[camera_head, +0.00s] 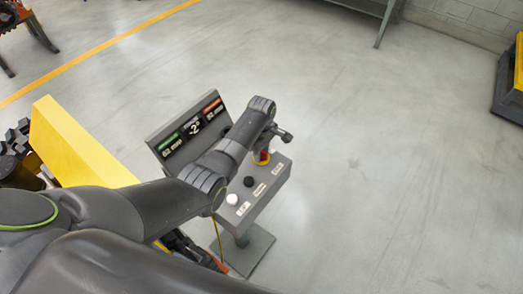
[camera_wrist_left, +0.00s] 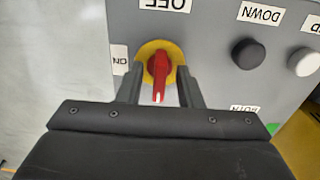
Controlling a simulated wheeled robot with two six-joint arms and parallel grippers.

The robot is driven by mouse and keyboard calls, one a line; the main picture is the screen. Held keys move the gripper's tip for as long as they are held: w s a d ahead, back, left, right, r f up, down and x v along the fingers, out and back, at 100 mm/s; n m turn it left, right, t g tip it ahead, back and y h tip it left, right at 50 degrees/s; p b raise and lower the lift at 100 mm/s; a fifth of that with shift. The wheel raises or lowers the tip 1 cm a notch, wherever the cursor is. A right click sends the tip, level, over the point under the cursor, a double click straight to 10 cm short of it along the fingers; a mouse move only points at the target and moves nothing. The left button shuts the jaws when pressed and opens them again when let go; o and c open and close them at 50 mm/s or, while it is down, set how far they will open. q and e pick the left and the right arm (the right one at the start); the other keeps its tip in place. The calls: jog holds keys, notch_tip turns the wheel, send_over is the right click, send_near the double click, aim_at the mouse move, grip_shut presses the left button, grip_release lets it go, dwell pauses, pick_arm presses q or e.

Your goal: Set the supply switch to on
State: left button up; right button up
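The supply switch (camera_wrist_left: 160,70) is a red rotary handle on a round yellow plate. In the left wrist view its handle runs up and down, in line with the upside-down OFF label (camera_wrist_left: 166,4); a pale mark shows at its lower end. The ON label (camera_wrist_left: 119,60) is to its left. My left gripper (camera_wrist_left: 160,84) is open, with one finger on each side of the handle and visible gaps. In the head view the switch (camera_head: 262,158) is partly hidden by my left gripper (camera_head: 272,143). My right gripper is not in view.
The grey control box (camera_head: 260,200) also carries a black button (camera_head: 248,181) and a white button (camera_head: 232,199). A display panel (camera_head: 190,130) stands behind it. A yellow block (camera_head: 75,145) is at left. Open floor lies to the right.

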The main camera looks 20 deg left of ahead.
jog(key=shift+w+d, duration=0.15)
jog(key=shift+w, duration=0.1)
pick_arm(q)
grip_shut()
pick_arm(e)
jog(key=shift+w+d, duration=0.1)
